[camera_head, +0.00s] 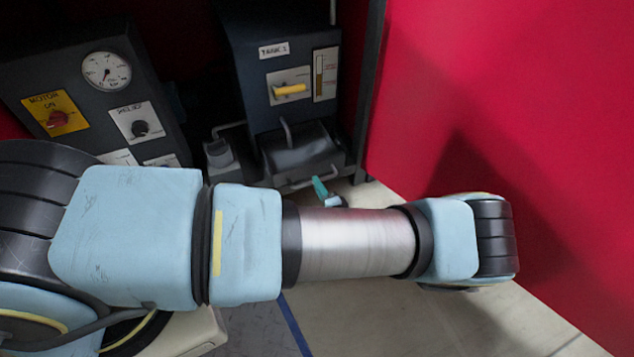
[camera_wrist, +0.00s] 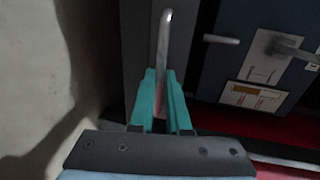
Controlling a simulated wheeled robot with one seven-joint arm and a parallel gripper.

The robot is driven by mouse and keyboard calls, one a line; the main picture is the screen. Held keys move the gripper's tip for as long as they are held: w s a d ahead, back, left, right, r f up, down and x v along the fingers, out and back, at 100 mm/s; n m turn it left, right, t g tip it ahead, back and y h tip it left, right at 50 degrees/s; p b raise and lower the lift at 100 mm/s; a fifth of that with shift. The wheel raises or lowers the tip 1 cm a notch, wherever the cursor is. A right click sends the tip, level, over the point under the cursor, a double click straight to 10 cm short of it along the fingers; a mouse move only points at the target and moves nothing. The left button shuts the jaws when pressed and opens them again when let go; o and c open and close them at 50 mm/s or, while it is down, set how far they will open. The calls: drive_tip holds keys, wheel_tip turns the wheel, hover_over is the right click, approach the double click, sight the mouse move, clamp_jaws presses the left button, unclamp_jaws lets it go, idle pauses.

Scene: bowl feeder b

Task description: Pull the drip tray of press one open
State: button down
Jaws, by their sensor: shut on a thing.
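The drip tray appears to be the dark, open-topped tray (camera_head: 298,160) low on the front of the dark blue machine (camera_head: 262,40) in the head view. A thin metal bar handle (camera_head: 300,183) runs along its front edge. My gripper (camera_head: 320,188) has teal fingers and is at the right part of this bar. In the wrist view my gripper (camera_wrist: 161,98) is shut on the metal bar (camera_wrist: 164,45), which sticks out beyond the fingertips. My arm crosses the head view in front and hides the floor below the tray. How far the tray is out, I cannot tell.
A yellow handle (camera_head: 290,89) is on the machine's front. A control panel with a gauge (camera_head: 106,71) and knobs stands at the left. A red wall (camera_head: 500,110) and a dark post (camera_head: 368,90) bound the right side. Pale floor (camera_head: 400,315) is clear below.

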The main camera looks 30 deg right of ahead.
drive_tip(key=c, duration=0.9)
unclamp_jaws()
drive_tip(key=p+v, duration=0.3)
drive_tip(key=v, duration=0.7)
drive_tip(key=shift+s, duration=0.4)
